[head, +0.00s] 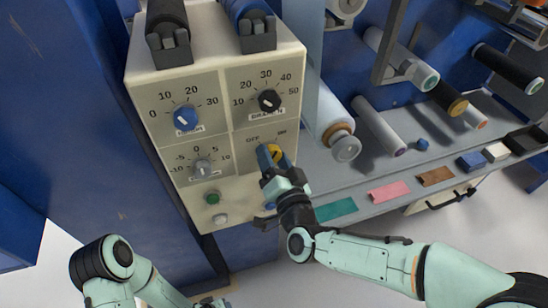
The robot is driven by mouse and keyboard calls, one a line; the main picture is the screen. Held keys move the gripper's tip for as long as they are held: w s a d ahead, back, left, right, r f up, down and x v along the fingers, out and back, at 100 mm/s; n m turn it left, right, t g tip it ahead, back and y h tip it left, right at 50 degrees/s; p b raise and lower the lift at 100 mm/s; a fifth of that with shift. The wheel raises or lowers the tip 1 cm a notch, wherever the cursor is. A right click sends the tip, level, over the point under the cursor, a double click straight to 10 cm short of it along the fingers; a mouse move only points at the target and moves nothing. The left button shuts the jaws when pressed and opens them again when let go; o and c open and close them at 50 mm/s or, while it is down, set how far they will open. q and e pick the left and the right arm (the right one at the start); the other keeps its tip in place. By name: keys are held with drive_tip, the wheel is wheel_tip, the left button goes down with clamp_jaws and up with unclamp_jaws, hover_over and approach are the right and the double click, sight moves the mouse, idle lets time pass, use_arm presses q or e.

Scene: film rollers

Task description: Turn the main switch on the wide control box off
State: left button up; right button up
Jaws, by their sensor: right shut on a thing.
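The wide control box (217,125) is cream-coloured and fills the upper left middle of the head view. Its main switch (275,151) is a yellow knob at the lower right of the front, with OFF marked at its upper left and another mark at its upper right. My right gripper (270,158) is shut on the switch from below right and hides much of it, so I cannot tell which mark it points at. A small part of my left gripper (210,302) shows at the bottom edge, well below the box; its fingers cannot be made out.
The box also carries a blue dial (186,118), a black dial (268,100), a grey dial (203,168) and a green button (212,198). To the right, a grey shelf (375,172) holds rollers and coloured pieces. A drawer handle (452,199) sticks out below it.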

use_arm(q)
drive_tip(key=shift+g, duration=0.5)
drive_tip(key=shift+s+d+r+p, duration=0.45)
drive_tip(key=shift+s+r+p, duration=0.15)
drive_tip(key=shift+s, duration=0.25)
drive_tip(key=shift+s+d+r+p, duration=0.45)
drive_tip(key=shift+s+r+p, duration=0.1)
drive_tip(key=shift+s, duration=0.25)
use_arm(e)
drive_tip(key=shift+a+n, duration=0.2)
drive_tip(key=shift+n, duration=6.1)
drive_tip(key=o, duration=1.1)
drive_tip(key=shift+c, duration=0.2)
use_arm(q)
drive_tip(key=shift+s, duration=0.15)
use_arm(e)
drive_tip(key=shift+s+d, duration=0.1)
